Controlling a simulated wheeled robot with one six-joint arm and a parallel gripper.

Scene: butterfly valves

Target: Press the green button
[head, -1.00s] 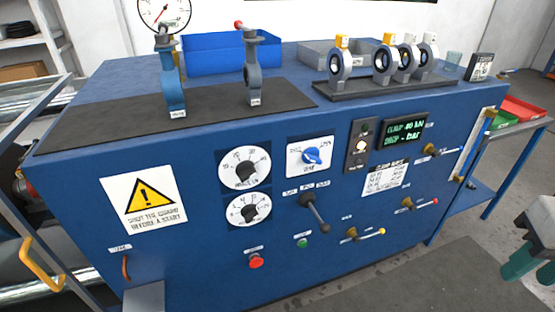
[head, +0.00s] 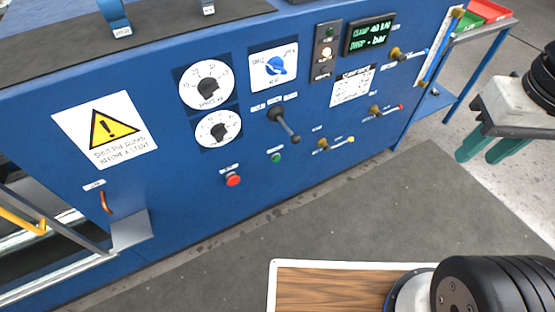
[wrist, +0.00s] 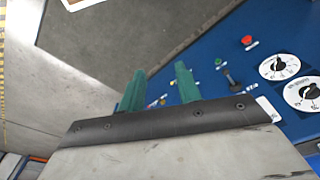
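The green button (head: 276,157) is a small round button low on the blue panel. It sits right of the red button (head: 233,180) and below the black lever (head: 283,124). My gripper (head: 484,146) is at the right edge of the head view, well apart from the panel, with green fingers pointing down. In the wrist view my gripper (wrist: 160,82) shows two green fingers with a gap between them and nothing held.
The blue bench panel carries two dials (head: 207,86), a blue knob (head: 275,66), a display (head: 368,34) and several small valve levers (head: 385,109). A side table with a red tray (head: 488,12) stands at the right. The dark floor mat (head: 390,210) before the panel is clear.

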